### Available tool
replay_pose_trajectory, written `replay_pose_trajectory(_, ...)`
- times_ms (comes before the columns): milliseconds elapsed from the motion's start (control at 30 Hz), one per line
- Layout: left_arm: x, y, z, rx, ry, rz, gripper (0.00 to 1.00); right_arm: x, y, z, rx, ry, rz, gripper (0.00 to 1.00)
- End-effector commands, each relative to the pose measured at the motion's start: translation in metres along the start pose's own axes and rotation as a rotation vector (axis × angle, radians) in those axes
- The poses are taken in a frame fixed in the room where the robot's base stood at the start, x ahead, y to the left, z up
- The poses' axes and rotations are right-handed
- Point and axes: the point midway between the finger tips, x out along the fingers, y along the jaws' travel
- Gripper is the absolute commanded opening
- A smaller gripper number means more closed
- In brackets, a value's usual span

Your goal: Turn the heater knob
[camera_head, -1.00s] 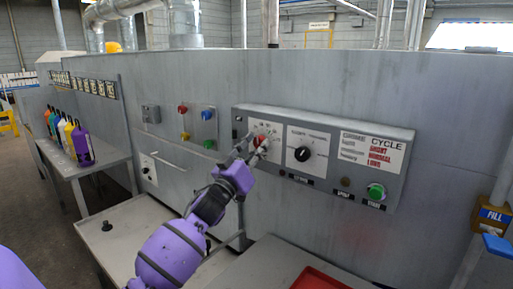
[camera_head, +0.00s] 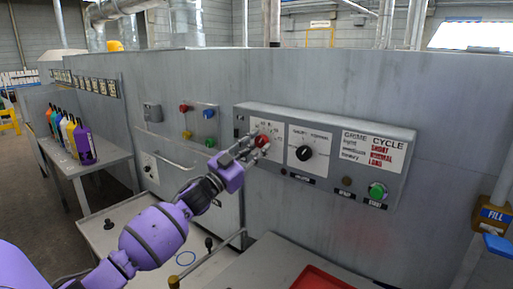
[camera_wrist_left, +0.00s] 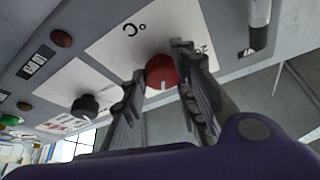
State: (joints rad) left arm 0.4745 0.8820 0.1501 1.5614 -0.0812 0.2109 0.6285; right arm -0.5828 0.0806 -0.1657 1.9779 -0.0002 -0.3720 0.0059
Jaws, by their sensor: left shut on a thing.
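The red heater knob (camera_head: 262,141) sits on a white °C dial plate at the left of the grey control panel (camera_head: 404,165). My left gripper (camera_head: 256,146) reaches it from the lower left, with its fingers at the knob. In the left wrist view the red knob (camera_wrist_left: 161,71) has a white mark pointing down in the picture. The fingers of the left gripper (camera_wrist_left: 160,77) stand on either side of the knob, shut on it. The fingers hide part of the dial scale. My right gripper is not in view.
A black knob (camera_head: 303,153) is right of the red one, and a green button (camera_head: 377,190) is at the panel's lower right. A smaller panel with coloured buttons (camera_head: 198,125) is to the left. Bottles (camera_head: 82,144) stand on a side table. A red tray (camera_head: 320,279) lies below.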

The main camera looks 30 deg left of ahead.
Motion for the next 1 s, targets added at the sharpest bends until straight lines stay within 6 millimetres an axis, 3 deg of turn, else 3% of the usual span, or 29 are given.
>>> replay_pose_trajectory(400, 0.0007, 0.0047, -0.0020, 0.003, 0.007, 0.011, 0.01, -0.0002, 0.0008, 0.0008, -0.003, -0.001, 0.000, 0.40)
replay_pose_trajectory(433, 0.0007, 0.0048, -0.0019, 0.003, 0.007, 0.011, 0.30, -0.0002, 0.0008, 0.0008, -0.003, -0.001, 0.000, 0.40)
replay_pose_trajectory(533, 0.0006, 0.0046, -0.0014, 0.003, 0.006, 0.011, 0.41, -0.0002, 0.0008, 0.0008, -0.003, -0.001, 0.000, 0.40)
replay_pose_trajectory(1000, -0.0021, 0.0017, 0.0007, 0.003, 0.000, 0.005, 0.41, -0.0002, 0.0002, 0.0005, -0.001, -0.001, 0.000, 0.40)
